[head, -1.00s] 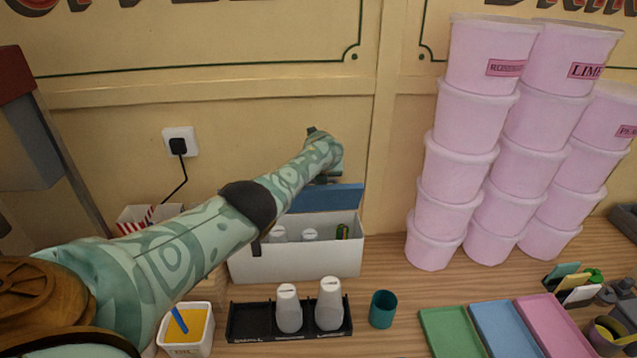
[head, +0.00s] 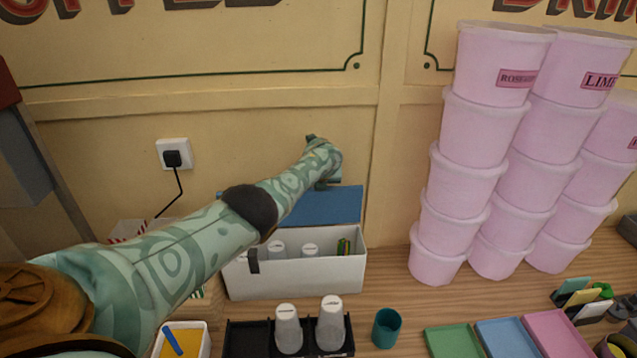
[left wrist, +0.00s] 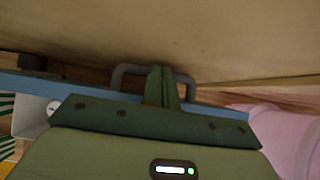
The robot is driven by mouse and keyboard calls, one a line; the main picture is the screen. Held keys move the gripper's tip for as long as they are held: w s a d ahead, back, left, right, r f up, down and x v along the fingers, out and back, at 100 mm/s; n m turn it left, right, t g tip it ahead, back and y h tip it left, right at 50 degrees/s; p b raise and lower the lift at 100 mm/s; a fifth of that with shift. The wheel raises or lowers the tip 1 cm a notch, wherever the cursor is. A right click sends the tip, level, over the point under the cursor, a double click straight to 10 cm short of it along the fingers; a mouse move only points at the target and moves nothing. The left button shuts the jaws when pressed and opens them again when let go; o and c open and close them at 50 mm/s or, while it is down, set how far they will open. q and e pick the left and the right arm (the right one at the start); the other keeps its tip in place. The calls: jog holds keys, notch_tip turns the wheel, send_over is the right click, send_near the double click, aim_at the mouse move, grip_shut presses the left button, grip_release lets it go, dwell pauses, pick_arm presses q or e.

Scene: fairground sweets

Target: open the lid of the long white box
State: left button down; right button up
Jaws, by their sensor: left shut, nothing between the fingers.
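The long white box (head: 300,279) stands on the counter against the wall. Its blue lid (head: 336,207) is raised at the back, and the inside shows white cups (head: 277,249) and a green and yellow item (head: 344,247). My left arm crosses the box's left part and hides some of the lid. My left gripper (head: 328,184) is at the lid's top edge, mostly hidden by my arm. In the left wrist view its shut fingers (left wrist: 160,86) are empty within the outline of the lid's grey handle (left wrist: 124,75); contact is unclear. My right gripper is not in view.
A black tray (head: 258,341) with white cups and a teal cup (head: 386,328) stand in front of the box. Tall stacks of pink tubs (head: 462,180) are to the right. A yellow-filled container (head: 183,340) is at front left. The wall is close behind the lid.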

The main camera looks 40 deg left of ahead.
pick_arm(q)
jog(key=shift+r, duration=0.1)
jog(key=p+v, duration=0.5)
jog(key=shift+r+p, duration=0.2)
jog(key=shift+p, duration=0.2)
jog(key=p+v, duration=0.1)
jog(key=v, duration=1)
jog(key=shift+p, duration=0.35)
jog(key=shift+f, duration=0.15)
